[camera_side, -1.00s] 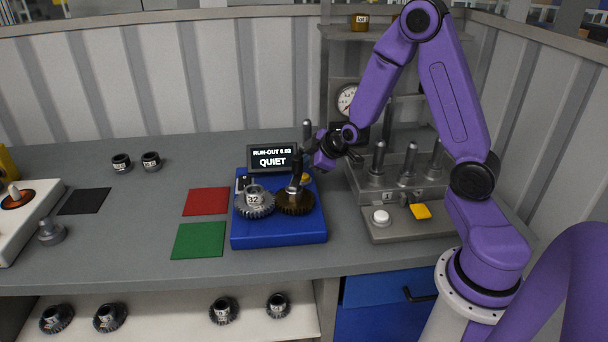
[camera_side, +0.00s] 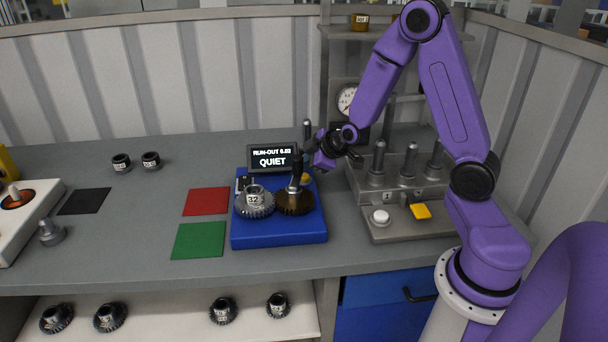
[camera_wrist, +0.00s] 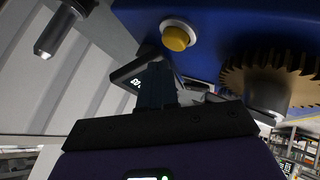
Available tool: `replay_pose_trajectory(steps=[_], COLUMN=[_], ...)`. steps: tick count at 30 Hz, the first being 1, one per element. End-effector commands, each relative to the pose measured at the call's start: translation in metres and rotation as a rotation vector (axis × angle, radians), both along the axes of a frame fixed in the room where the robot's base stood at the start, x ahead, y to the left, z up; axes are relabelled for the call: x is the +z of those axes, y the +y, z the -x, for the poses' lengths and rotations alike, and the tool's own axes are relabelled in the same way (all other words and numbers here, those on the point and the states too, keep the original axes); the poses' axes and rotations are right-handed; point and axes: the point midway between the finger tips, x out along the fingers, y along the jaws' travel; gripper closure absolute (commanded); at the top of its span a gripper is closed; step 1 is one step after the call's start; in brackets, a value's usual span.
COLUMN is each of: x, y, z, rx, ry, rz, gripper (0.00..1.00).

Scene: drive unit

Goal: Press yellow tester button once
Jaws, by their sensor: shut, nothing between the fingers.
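The yellow button (camera_side: 305,178) sits at the back right of the blue tester (camera_side: 279,237). In the wrist view the yellow button (camera_wrist: 176,38) stands in a pale ring on the blue top. My gripper (camera_side: 299,165) is shut and empty, over the rear of the tester. In the wrist view my gripper's fingertips (camera_wrist: 155,70) are near the button, with a visible gap between them in the picture. The tester's display (camera_side: 273,157) reads "RUN-OUT 0.02" and "QUIET"; the run-out digits are small. A grey gear (camera_side: 254,203) marked 32 and a brown gear (camera_side: 295,202) sit on the tester.
A red mat (camera_side: 206,201) and a green mat (camera_side: 199,240) lie left of the tester. A grey fixture (camera_side: 398,226) with a white button and a yellow part stands to the right. A dark post (camera_side: 307,132) rises behind the tester.

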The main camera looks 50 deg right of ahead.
Motion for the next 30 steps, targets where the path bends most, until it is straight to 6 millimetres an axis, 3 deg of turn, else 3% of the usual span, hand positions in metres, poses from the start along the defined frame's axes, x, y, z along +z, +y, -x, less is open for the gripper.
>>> replay_pose_trajectory(steps=[30], x=[-0.0097], y=[0.0001], z=[0.0002], rx=[0.0], ry=[0.001], rz=[0.0], gripper=[1.0])
